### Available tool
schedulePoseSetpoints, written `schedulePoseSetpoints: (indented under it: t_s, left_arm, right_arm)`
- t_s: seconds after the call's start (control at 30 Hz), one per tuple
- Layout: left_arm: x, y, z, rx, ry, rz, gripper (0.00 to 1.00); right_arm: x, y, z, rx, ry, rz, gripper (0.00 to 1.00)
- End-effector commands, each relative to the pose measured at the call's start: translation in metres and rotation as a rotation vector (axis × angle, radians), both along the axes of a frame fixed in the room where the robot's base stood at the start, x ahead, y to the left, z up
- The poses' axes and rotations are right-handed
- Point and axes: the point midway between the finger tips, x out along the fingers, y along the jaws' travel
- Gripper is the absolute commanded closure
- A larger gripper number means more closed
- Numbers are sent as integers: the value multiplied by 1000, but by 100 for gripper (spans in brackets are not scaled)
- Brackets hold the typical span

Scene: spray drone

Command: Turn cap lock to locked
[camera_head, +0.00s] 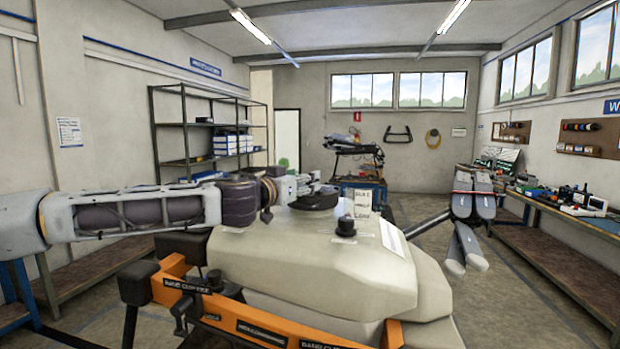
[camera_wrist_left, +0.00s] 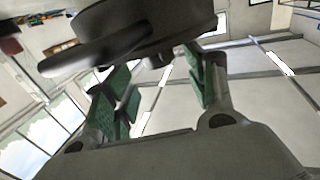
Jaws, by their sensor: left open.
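The spray drone's beige tank (camera_head: 310,255) fills the middle of the head view. A wide dark round cap (camera_head: 316,200) sits on its top, partly hidden behind my left gripper (camera_head: 303,185). In the left wrist view the dark cap (camera_wrist_left: 135,30) shows large at the top, with a dark lever-like bar (camera_wrist_left: 108,50) sticking out to the left. My left gripper (camera_wrist_left: 163,88) has its green-padded fingers apart, with the cap beyond and between them. I cannot tell whether they touch it. The lock's setting is not readable. My right gripper is out of view.
A small black knob (camera_head: 346,227) stands on the tank in front of the cap. An orange frame (camera_head: 230,310) runs along the near side. Folded drone parts (camera_head: 472,200) stick up at the right. A workbench (camera_head: 575,220) lines the right wall.

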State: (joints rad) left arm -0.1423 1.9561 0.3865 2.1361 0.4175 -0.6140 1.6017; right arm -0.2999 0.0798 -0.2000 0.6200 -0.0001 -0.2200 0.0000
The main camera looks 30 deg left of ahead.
Motion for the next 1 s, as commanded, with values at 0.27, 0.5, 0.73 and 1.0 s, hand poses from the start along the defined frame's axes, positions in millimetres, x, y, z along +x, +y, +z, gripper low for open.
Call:
schedulePoseSetpoints:
  t_s: [0.27,0.5,0.73,1.0]
  left_arm:
    - [15,-1,-1,1,2,0,44]
    - [28,-2,0,1,1,0,44]
    - [39,-3,0,0,1,-1,44]
    - [45,-3,0,0,0,-1,44]
  right_arm:
    - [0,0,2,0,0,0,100]
    - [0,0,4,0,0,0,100]
    - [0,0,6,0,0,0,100]
    - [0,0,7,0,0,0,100]
